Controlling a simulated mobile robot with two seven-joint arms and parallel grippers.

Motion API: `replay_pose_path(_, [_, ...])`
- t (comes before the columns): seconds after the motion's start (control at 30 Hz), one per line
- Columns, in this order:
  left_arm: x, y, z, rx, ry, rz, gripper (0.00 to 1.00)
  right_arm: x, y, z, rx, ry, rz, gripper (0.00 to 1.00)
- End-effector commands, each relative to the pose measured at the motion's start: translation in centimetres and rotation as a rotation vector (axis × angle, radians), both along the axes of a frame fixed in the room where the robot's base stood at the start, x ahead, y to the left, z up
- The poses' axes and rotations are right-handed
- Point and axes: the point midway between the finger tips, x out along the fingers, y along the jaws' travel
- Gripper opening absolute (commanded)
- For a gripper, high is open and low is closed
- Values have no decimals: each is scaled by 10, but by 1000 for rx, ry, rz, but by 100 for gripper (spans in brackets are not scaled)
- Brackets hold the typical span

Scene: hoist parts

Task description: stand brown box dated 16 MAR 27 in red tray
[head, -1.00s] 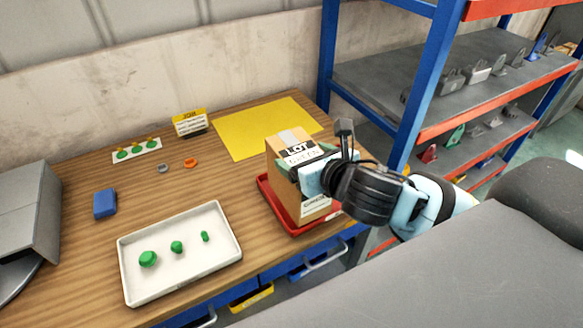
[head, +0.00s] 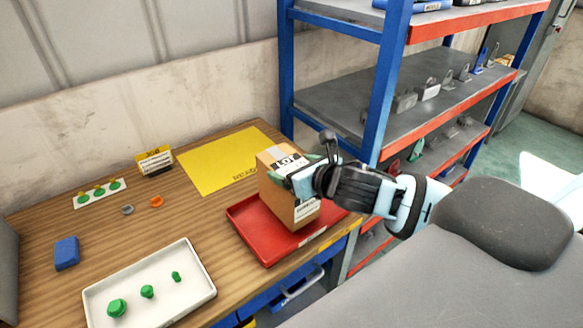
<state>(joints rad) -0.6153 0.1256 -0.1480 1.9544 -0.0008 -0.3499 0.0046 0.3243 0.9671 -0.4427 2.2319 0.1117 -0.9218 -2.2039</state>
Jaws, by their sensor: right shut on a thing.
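The brown box (head: 278,197) stands upright at the red tray, over its back right part. It bears white labels, one reading "LOT"; I cannot read a date on it. The red tray (head: 262,243) lies at the table's right front edge, its left and front floor bare. My right gripper (head: 312,172) is shut on the box's upper part, coming from the right. Whether the box's bottom touches the tray floor I cannot tell. My left gripper is not in view.
A white tray (head: 190,308) with green parts lies at front left. A yellow mat (head: 215,162) lies behind the red tray. A yellow sign (head: 155,161), a blue block (head: 67,253) and small rings are further left. A blue-posted shelf (head: 385,95) stands close on the right.

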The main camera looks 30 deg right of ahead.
Motion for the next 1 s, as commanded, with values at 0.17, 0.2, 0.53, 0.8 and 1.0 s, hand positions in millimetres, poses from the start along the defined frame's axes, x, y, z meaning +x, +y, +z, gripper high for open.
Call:
replay_pose_path(0.17, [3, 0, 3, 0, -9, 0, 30, 0, 1, -15, 4, -7, 2, 11])
replay_pose_path(0.2, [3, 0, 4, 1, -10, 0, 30, 0, 2, -17, 4, -8, 2, 11])
replay_pose_path(0.53, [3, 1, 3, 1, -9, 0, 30, 0, 1, -20, 1, -9, 3, 11])
replay_pose_path(0.8, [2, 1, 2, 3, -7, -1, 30, -1, 1, -28, 1, 3, 1, 95])
replay_pose_path(1.0, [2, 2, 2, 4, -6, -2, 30, -1, 1, -28, 1, 4, 1, 100])
